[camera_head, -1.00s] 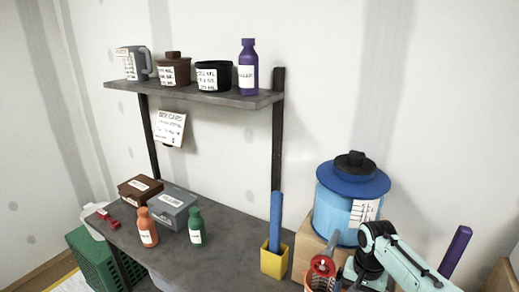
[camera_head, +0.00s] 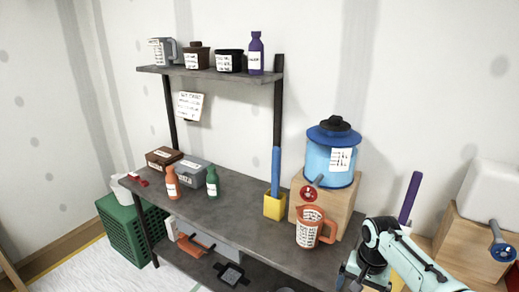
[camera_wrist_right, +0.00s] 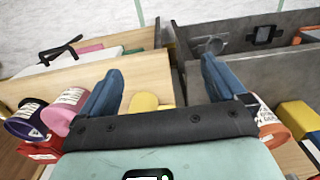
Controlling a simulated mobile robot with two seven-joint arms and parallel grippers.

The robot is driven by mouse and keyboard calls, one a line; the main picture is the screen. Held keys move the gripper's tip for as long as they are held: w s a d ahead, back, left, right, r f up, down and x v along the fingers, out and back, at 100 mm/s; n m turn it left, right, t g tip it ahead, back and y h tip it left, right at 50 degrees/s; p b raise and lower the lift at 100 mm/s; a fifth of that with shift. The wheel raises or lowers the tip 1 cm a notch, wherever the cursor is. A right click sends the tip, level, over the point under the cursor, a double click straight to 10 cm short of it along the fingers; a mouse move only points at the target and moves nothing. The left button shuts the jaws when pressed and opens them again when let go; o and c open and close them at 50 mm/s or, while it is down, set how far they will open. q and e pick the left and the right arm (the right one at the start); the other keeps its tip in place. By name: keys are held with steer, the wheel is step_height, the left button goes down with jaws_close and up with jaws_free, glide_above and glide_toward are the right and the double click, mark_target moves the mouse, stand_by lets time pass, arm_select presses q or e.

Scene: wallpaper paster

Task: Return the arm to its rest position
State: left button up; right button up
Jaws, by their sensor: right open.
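My right arm (camera_head: 395,255) comes in from the lower right in the head view, bent, in front of the table's right end. Its gripper tip is not clearly seen there. In the right wrist view my right gripper (camera_wrist_right: 160,68) shows two blue fingers spread wide apart with nothing held between them. A wooden board edge (camera_wrist_right: 140,80) and a yellow object (camera_wrist_right: 143,102) lie beyond the fingers. My left gripper is in neither view.
An orange jug (camera_head: 308,228) stands on the dark table (camera_head: 235,215) left of my arm, before a wooden block (camera_head: 338,205) bearing a blue dispenser (camera_head: 335,160). Pink (camera_wrist_right: 68,108) and orange (camera_wrist_right: 270,122) containers flank the gripper in the wrist view.

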steer(key=s+a+f+n+g+y, duration=0.1)
steer(key=s+a+f, duration=0.15)
steer(key=f, duration=0.95)
steer(key=s+a+f+n+y, duration=0.1)
steer(key=a+f, duration=0.3)
steer(key=f, duration=0.8)
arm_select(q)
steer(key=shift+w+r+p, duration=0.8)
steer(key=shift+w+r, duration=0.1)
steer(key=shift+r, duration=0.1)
arm_select(e)
steer(key=s+a+f, duration=0.2)
steer(key=s+f, duration=0.2)
steer(key=s, duration=0.5)
steer(key=s+a+f+y, duration=0.1)
steer(key=s+a+f, duration=0.1)
steer(key=s+f, duration=0.3)
steer(key=s+a+f, duration=0.2)
steer(key=s+f, duration=0.3)
steer(key=s, duration=0.7)
steer(key=shift+s+a, duration=0.3)
steer(key=shift+s, duration=0.05)
